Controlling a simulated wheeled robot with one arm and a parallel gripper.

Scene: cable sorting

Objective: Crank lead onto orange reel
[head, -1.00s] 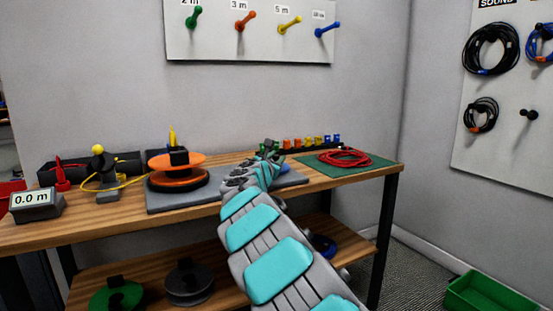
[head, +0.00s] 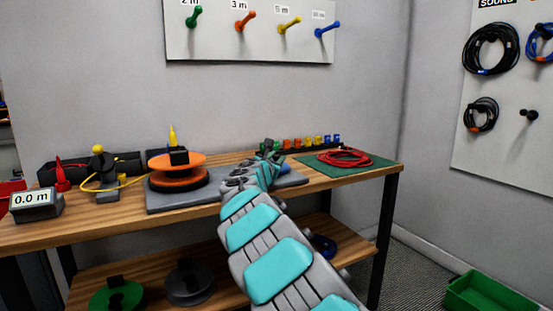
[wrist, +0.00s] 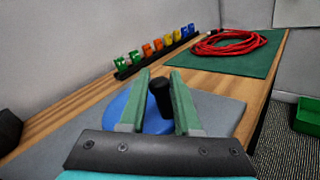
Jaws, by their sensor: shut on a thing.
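A yellow lead (head: 128,184) runs from the guide stand (head: 103,172) to the reel's left side. The length display (head: 33,200) reads 0.0 m. My gripper (wrist: 160,88) is at the plate's right end, its green fingers shut on the upright black crank knob (wrist: 160,98). The knob stands on a blue crank disc (wrist: 128,100), partly hidden by the fingers. In the head view my arm covers most of the crank.
A green mat (head: 372,170) with a coiled red cable (head: 345,157) lies to the right. A rack of coloured clips (head: 312,143) stands behind the gripper. Spare reels (head: 117,296) lie on the lower shelf. A green crate (head: 490,295) is on the floor.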

